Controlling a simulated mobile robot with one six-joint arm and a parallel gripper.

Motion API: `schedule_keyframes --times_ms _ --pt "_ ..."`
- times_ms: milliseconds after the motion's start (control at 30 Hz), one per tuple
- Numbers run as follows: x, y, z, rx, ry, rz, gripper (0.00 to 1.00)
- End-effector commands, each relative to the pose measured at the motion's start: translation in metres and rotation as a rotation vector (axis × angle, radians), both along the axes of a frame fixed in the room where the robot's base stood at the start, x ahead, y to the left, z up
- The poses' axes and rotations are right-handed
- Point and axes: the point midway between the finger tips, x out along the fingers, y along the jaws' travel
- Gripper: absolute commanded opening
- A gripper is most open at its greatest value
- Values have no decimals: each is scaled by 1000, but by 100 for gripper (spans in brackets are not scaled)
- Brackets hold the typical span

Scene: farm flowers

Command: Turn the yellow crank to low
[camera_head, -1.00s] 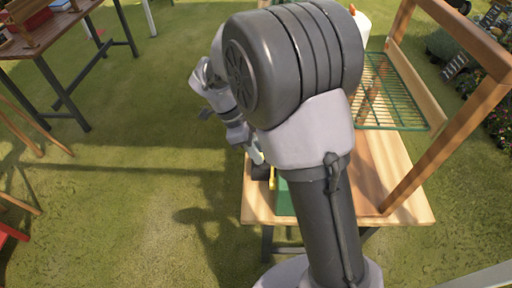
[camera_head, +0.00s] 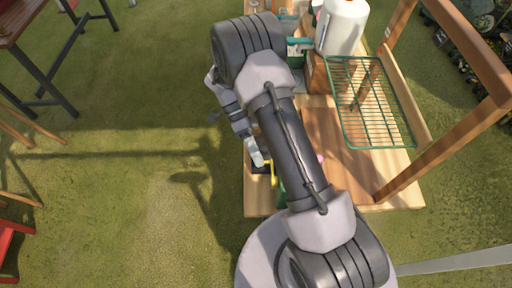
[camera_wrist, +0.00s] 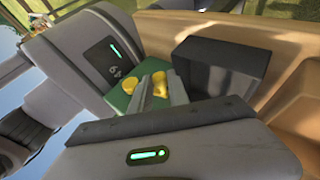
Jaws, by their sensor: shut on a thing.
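The yellow crank (camera_head: 274,174) is at the left edge of the wooden workbench, beside a dark block. In the wrist view the yellow crank (camera_wrist: 160,84) shows at the tips of my gripper (camera_wrist: 157,92), which is shut on it. A second yellow round part (camera_wrist: 131,84) sits close by on a green surface (camera_wrist: 117,98). In the head view my gripper (camera_head: 260,161) reaches down to the crank, and my own arm hides part of the bench. I cannot read the low mark or the crank's setting.
The workbench (camera_head: 232,205) has a wooden frame (camera_head: 440,150) and a green wire rack (camera_head: 370,100) on its right. A white roll (camera_head: 342,28) stands at the back. A dark block (camera_wrist: 220,66) is right beside my fingers in the wrist view.

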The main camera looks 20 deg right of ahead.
Motion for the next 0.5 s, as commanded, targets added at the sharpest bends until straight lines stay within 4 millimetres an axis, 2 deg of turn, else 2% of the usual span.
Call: schedule_keyframes --times_ms 500 --pt "-1 0 -7 21 67 1 0"
